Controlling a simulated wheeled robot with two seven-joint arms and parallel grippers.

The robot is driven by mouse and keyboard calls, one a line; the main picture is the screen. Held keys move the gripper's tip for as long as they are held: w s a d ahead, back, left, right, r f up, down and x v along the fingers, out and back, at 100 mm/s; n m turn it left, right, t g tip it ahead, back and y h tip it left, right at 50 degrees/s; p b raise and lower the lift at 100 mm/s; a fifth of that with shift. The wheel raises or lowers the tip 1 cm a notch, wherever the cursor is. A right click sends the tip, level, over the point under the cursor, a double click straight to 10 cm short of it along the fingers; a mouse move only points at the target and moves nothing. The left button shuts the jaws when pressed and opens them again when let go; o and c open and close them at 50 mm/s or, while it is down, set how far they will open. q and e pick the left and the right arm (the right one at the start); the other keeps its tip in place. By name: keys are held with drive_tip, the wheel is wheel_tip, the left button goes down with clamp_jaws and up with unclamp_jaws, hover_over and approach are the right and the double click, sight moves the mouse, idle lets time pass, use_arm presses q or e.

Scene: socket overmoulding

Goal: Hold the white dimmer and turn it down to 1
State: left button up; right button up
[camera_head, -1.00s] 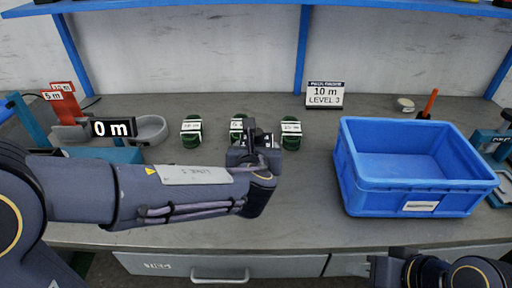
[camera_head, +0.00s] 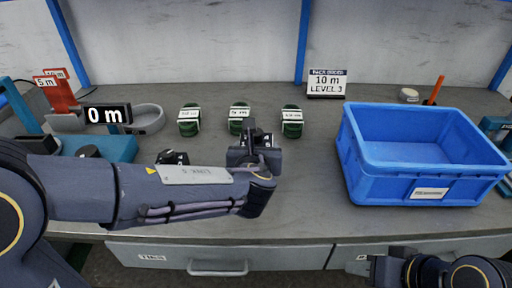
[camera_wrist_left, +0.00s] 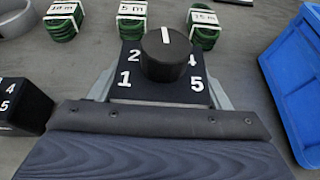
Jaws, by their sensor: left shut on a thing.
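My left gripper (camera_head: 257,143) is shut on a dimmer (camera_wrist_left: 125,92), with one finger on each side of it in the left wrist view. The dimmer's casing looks black, not white, with white numbers 1, 2, 4 and 5. Its round black knob (camera_wrist_left: 166,58) has a white pointer line toward the top, between 2 and 4; the knob hides any number there. A second black dimmer (camera_head: 172,157) sits on the bench left of the gripper, partly behind my left arm; it also shows in the left wrist view (camera_wrist_left: 20,105). My right gripper (camera_head: 366,266) is low at the right, its jaws unclear.
Green cable coils labelled 10 m (camera_head: 189,119), 5 m (camera_head: 239,117) and 15 m (camera_head: 291,121) lie behind the gripper. A blue crate (camera_head: 425,165) stands right. A sign (camera_head: 326,84) reads 10 m, LEVEL 3. A 0 m display (camera_head: 106,115) stands left. Bench between gripper and crate is clear.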

use_arm(q)
drive_tip(key=shift+f+b, duration=2.9)
drive_tip(key=shift+f, duration=0.3)
use_arm(e)
wheel_tip(320, 180, down, 6)
use_arm(q)
drive_tip(key=shift+f, duration=0.15)
use_arm(e)
drive_tip(key=shift+f, duration=0.3)
drive_tip(key=shift+o, duration=0.4)
